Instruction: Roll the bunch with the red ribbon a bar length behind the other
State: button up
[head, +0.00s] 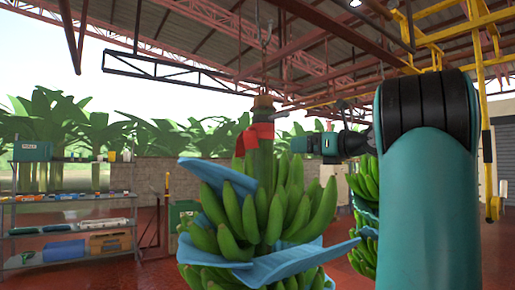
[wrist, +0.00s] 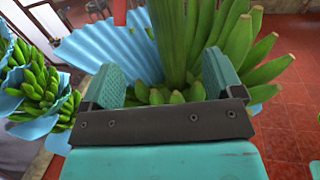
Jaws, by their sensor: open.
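The bunch with the red ribbon (head: 255,134) hangs upright from a hook in the middle of the head view. Its green bananas (head: 262,215) have blue sheets between the hands. My gripper (head: 296,145) is level with the stem, just right of it in the head view, and looks apart from it. In the wrist view my gripper (wrist: 162,82) is open, its two teal jaws spread. The thick green stem (wrist: 172,40) shows between and beyond them, with nothing gripped. Another bunch (head: 364,185) hangs farther back on the right, partly hidden by my arm.
A dark overhead rail (head: 170,68) and yellow frames (head: 488,110) stand above and at right. Shelves (head: 70,228) with boxes stand at left. In the wrist view, more bunches (wrist: 40,85) with blue sheets show at left. Red floor (wrist: 290,130) is open at right.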

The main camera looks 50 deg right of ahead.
aim_at(271, 148)
jog(key=d+r+p, duration=0.1)
jog(key=p, duration=0.1)
jog(key=shift+w+p, duration=0.1)
jog(key=shift+p, duration=0.2)
jog(key=shift+w+d+p, duration=0.15)
jog(key=shift+p, duration=0.65)
jog(key=p, duration=0.2)
jog(key=shift+w+p, duration=0.3)
jog(key=p, duration=0.2)
jog(key=w+p, duration=0.1)
jog(key=p, duration=0.1)
jog(key=shift+a+f, duration=0.1)
jog(key=shift+a, duration=0.1)
jog(key=w+p, duration=0.1)
jog(key=w, duration=0.3)
jog(key=w+p, duration=0.1)
jog(key=w, duration=0.4)
jog(key=w+f+p, duration=0.1)
jog(key=w, duration=0.4)
jog(key=shift+w+d, duration=0.2)
jog(key=shift+d, duration=0.1)
